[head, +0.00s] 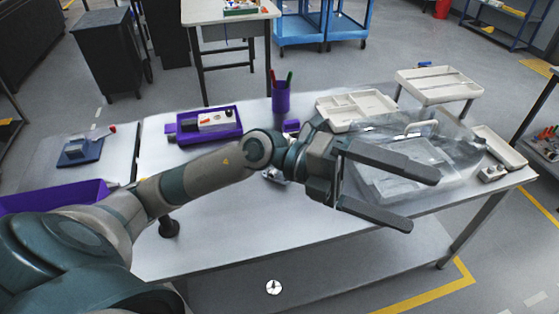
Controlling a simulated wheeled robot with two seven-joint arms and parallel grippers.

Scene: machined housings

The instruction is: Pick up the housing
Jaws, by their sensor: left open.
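My left gripper (424,203) reaches in from the left over the right half of the white table (230,225). Its two dark fingers are apart, with nothing seen between them. A small grey metallic part (492,173), possibly a housing, sits near the table's right edge, beyond the fingertips. Another small metallic piece (275,175) lies by my left wrist, partly hidden by the arm. I cannot tell for sure which one is the housing. My right gripper is not in view.
A clear plastic bin (460,150) stands behind the gripper, partly covered by it. White trays (352,110) line the back right. A purple tray (208,140) and purple pen cup (281,98) stand at the back. The table's front left is mostly clear.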

